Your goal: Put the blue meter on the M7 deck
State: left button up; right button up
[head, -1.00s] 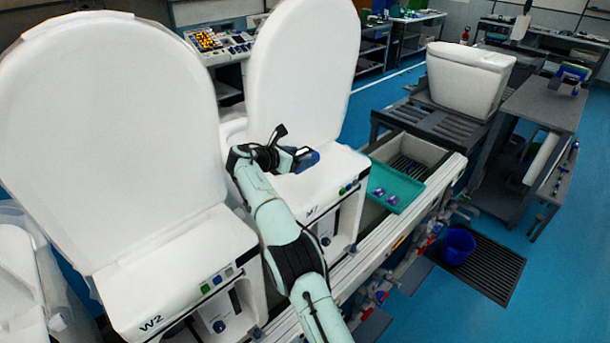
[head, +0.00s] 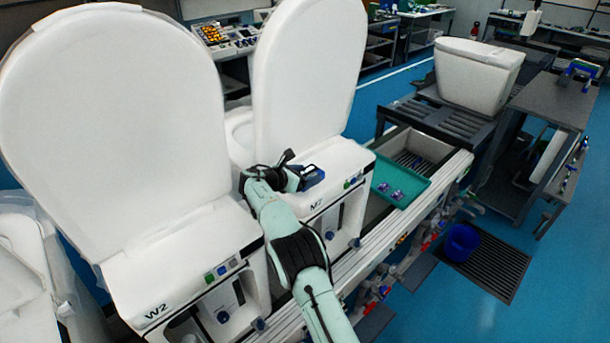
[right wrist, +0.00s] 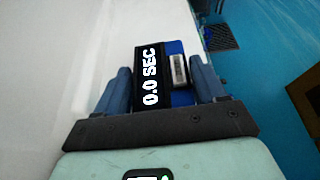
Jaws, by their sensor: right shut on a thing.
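The blue meter (head: 312,175) is between the fingers of my right gripper (head: 298,178), over the M7 deck (head: 345,160). The M7 deck is the white flat top in front of a raised white lid, with "M7" on its front edge. In the right wrist view the meter (right wrist: 174,75) has a black face reading "0.0 SEC", and my right gripper's fingers (right wrist: 163,88) close on both its sides. I cannot tell whether the meter touches the deck. My left gripper is not in view.
The raised M7 lid (head: 308,75) stands behind the deck. The W2 unit (head: 175,265) with its lid is to the left. A green tray (head: 410,188) with small purple parts lies to the right. The deck's right half is clear, beside green and blue buttons.

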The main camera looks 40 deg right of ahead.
jog(key=o, duration=1.2)
jog(key=shift+f, duration=0.15)
jog(key=shift+o, duration=0.2)
jog(key=shift+r, duration=0.2)
jog(key=v, duration=1.2)
